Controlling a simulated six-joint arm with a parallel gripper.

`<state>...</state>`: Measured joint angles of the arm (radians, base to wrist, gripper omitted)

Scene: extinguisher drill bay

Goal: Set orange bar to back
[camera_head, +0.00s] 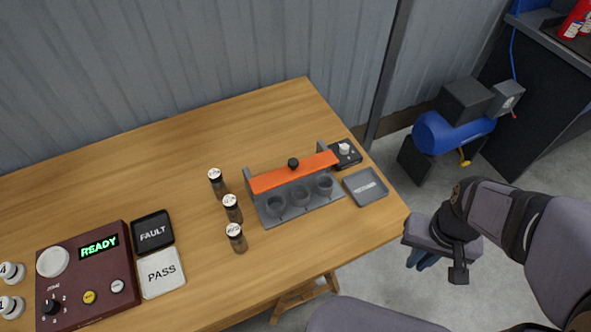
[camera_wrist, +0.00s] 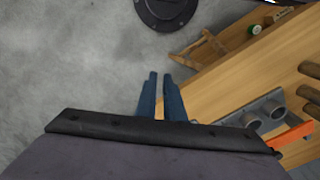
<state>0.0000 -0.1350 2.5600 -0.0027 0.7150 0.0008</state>
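The orange bar (camera_head: 288,174) spans two grey end uprights of a grey rack (camera_head: 300,212) on the table, with a black knob (camera_head: 293,163) on its far edge. It lies behind and above three grey cups in the rack. Part of the bar also shows at the right edge of the wrist view (camera_wrist: 291,138). My gripper (camera_head: 422,260) is off the table's right front edge, away from the rack, its blue fingers partly hidden by the wrist. In the wrist view, its two fingers (camera_wrist: 161,96) stand apart with nothing between them.
Three dark bottles with white caps (camera_head: 231,208) stand left of the rack. A grey tray (camera_head: 367,187) and a small box with a white knob (camera_head: 344,153) are right of it. The FAULT (camera_head: 153,232) and PASS (camera_head: 162,273) trays and a maroon READY panel (camera_head: 88,275) are farther left.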

